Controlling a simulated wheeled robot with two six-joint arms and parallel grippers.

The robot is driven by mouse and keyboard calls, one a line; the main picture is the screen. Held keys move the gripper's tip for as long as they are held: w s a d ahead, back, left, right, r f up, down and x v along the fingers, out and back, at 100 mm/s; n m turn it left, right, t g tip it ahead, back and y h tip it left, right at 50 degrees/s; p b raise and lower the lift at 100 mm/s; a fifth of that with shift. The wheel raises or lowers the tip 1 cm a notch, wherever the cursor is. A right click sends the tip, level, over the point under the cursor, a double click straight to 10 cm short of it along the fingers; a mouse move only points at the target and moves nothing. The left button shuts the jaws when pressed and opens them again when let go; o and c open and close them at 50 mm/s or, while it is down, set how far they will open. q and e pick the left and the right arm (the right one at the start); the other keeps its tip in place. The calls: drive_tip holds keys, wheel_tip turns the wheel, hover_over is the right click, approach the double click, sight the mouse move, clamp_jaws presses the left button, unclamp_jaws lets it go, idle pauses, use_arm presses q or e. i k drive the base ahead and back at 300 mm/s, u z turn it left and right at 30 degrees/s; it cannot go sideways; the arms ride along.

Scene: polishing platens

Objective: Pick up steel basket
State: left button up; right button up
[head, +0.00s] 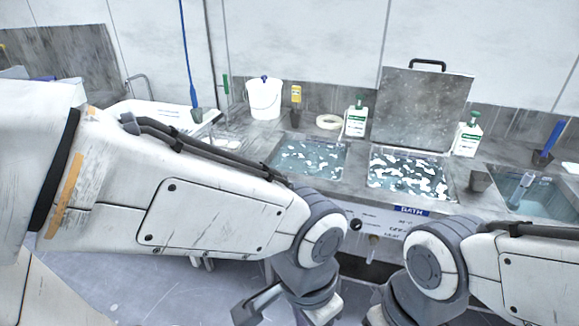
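I cannot make out a steel basket for certain. A small wire-like rack (228,138) sits on the counter left of the baths, too small to tell what it is. My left arm crosses the view from the left and bends down in front of the counter. Part of what may be my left gripper (258,306) shows at the bottom edge, its fingertips not clear. My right arm comes in from the right and bends down; its gripper is cut off by the bottom edge.
The steel counter holds a left bath (308,158) and a middle bath (408,178) with white foam, and a right basin (532,196). A raised steel lid (422,110) stands behind the middle bath. A white bucket (264,100), bottles (355,122) and a tape roll (328,122) line the back.

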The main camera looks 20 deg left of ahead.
sight(222, 115)
drive_tip(key=u, duration=1.85)
drive_tip(key=i, duration=2.45)
drive_tip(key=z, duration=2.9)
